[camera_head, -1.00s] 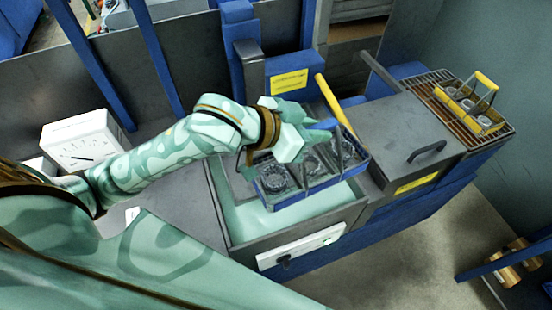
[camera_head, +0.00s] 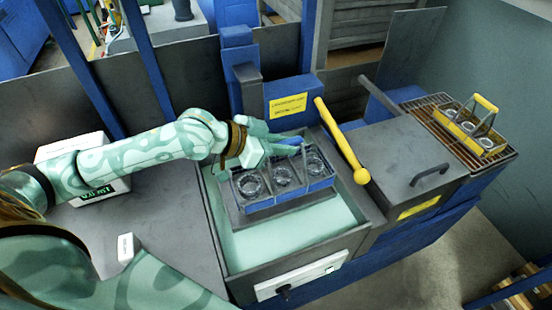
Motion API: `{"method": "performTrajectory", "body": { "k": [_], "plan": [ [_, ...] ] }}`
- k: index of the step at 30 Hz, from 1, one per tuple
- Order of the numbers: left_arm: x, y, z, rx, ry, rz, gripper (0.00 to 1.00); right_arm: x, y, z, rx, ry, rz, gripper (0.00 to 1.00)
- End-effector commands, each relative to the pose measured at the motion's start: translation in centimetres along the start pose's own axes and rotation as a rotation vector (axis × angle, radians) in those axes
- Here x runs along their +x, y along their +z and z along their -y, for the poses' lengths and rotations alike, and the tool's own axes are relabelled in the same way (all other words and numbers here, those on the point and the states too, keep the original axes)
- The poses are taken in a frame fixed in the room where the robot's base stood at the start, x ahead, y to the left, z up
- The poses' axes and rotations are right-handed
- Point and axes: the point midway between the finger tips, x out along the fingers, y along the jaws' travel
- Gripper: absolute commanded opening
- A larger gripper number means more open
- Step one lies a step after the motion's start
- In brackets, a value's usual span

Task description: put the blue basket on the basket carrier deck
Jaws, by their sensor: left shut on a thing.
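The blue basket (camera_head: 291,196) holds several clear ring-like parts and sits level over the grey basket carrier deck (camera_head: 240,219), inside the tank. Its underside looks to be on or very close to the deck; I cannot tell whether it touches. My left gripper (camera_head: 288,143) is shut on the blue handle at the basket's top and hides part of the handle and the basket's back. My right gripper is out of view.
Pale green liquid fills the tank (camera_head: 358,240) around the deck. A yellow lever (camera_head: 340,140) stands right of the basket, beside a grey lid with a black handle (camera_head: 429,174). A yellow basket (camera_head: 468,128) stands on a rack at far right.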

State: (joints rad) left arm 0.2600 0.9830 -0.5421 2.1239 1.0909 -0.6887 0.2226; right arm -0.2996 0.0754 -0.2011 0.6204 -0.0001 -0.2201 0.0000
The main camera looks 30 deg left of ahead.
Motion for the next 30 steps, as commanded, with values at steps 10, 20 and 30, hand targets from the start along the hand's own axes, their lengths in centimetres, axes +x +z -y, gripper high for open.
{"method": "performTrajectory", "body": {
  "k": [10,20,30],
  "plan": [
    [1.3,2.5,2.5,0.001,0.000,-0.004,0.00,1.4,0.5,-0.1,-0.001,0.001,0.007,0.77],
    [3.0,5.6,3.1,-0.001,-0.001,-0.004,0.00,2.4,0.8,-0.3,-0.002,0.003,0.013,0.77],
    [3.0,5.8,3.1,0.002,-0.001,-0.005,0.00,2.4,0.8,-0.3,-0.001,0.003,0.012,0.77]
  ]
}}
